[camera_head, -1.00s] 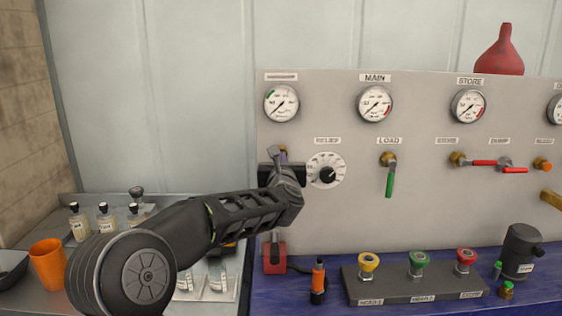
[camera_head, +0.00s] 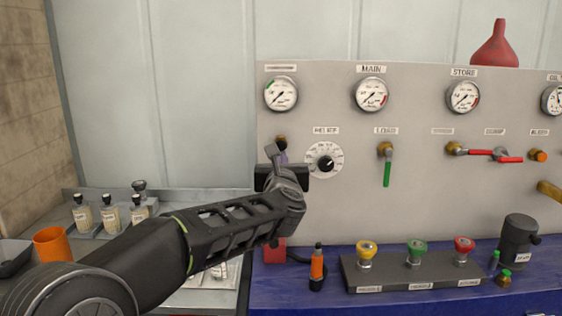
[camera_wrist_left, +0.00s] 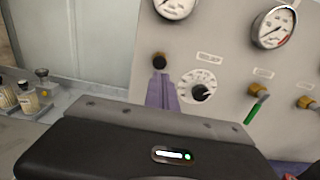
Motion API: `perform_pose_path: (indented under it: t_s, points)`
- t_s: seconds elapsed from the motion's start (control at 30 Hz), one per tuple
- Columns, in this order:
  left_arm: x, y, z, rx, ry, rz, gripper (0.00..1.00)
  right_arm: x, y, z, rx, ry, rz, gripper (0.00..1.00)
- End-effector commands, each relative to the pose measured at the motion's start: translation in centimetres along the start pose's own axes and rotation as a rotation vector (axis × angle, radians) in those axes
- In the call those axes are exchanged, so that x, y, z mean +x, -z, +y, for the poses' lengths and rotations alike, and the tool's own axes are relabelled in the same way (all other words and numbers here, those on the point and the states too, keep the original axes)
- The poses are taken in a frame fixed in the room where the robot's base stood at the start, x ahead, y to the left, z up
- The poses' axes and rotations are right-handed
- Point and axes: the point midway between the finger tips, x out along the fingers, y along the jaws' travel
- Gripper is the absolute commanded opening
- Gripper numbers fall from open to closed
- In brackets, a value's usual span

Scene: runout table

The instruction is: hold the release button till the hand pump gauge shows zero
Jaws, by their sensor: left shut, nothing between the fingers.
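The leftmost gauge (camera_head: 281,94) has a white face and a green sector; its label and reading are too small to make out. Below it a small brass fitting with a dark end (camera_head: 281,142) sticks out of the panel; it also shows in the left wrist view (camera_wrist_left: 159,62). I cannot tell if it is the release button. My left gripper (camera_head: 283,157) is shut and empty, its purple fingers (camera_wrist_left: 162,88) pointing at the panel just below the fitting. Contact cannot be judged. A red block (camera_head: 274,252), perhaps the pump's, is partly hidden by my arm. My right gripper is not in view.
A relief dial (camera_head: 325,160) is close right of the gripper, then a green lever (camera_head: 387,172), red levers (camera_head: 481,152) and an orange knob (camera_head: 539,156). Bottles (camera_head: 111,216) and an orange cup (camera_head: 52,245) stand left. Coloured fittings (camera_head: 416,250) line the blue bench.

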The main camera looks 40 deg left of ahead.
Motion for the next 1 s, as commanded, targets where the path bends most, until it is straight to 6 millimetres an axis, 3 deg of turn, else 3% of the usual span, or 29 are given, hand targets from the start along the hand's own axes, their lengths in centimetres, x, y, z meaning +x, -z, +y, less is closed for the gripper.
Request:
perform_pose_path:
  t_s: [0.1, 0.27, 1.0]
  points:
    - [-1.9, 0.2, 0.0, 0.0, 0.001, -0.001, 0.0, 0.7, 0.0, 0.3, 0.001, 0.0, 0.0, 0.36]
    - [-3.0, 0.1, 0.0, 0.0, 0.001, 0.002, 0.0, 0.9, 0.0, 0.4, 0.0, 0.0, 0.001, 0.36]
    - [-3.1, 0.1, 0.0, 0.0, 0.0, 0.002, 0.0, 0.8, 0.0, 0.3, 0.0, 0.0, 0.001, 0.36]
